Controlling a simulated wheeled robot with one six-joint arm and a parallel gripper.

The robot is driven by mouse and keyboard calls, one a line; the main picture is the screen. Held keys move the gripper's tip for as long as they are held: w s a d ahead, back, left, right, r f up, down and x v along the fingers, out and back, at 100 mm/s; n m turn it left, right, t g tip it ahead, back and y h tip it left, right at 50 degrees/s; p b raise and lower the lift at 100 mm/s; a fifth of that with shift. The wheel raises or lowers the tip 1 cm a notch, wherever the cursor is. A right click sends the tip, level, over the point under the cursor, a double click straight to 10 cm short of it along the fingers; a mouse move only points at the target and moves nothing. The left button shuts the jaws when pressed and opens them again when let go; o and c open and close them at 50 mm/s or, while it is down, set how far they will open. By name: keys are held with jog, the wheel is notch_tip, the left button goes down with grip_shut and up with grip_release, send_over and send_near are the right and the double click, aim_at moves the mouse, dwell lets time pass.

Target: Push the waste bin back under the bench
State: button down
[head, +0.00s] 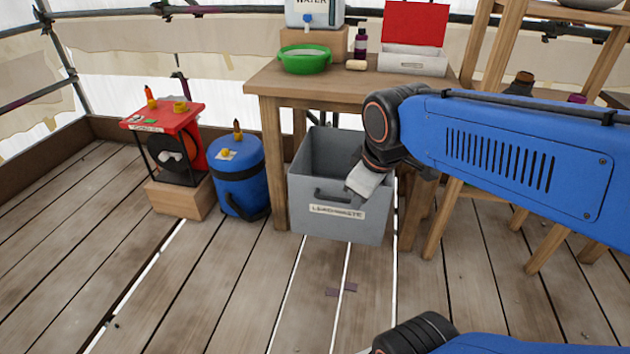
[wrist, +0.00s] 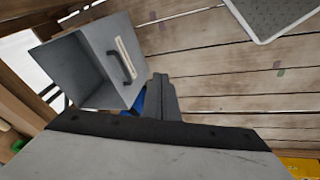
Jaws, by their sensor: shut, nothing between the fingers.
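The grey waste bin (head: 312,222) stands upright on the plank floor below the bench (head: 268,84), to the right of its front left leg. Its open top shows, and its front, with a handle and a white label, sticks out forward of the bench top. In the wrist view the bin (wrist: 90,75) appears turned, at upper left, with its handle showing. My gripper (head: 356,190) is shut and empty, in front of the bin's right front rim. It also shows in the wrist view (wrist: 160,90). I cannot tell whether it touches the bin.
A blue canister (head: 238,178) stands left of the bench, with a red-topped reel box (head: 165,130) on a wooden block beyond it. A wooden ladder-like stand (head: 450,200) rises to the right. The floor in front is mostly clear. A green basin (head: 305,62) sits on the bench.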

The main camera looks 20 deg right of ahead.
jog(key=w+a+n+g, duration=0.1)
jog(key=w+n, duration=1.1)
jog(key=w, duration=0.1)
jog(key=n+h, duration=0.1)
jog(key=n, duration=1)
send_near(311, 178)
jog(key=s+a+r, duration=0.3)
jog(key=s, duration=0.2)
jog(key=shift+g, duration=0.4)
jog(key=w+d+f, duration=0.1)
jog(key=f, duration=0.2)
jog(key=w+d+f, duration=0.1)
jog(key=w+f, duration=0.1)
jog(key=f, duration=0.1)
jog(key=w+f, duration=0.1)
jog(key=f, duration=0.2)
jog(key=shift+w+d+f, duration=0.2)
jog(key=shift+d+f, duration=0.1)
jog(key=shift+d, duration=0.1)
jog(key=shift+w+d, duration=0.35)
jog(key=shift+w, duration=0.2)
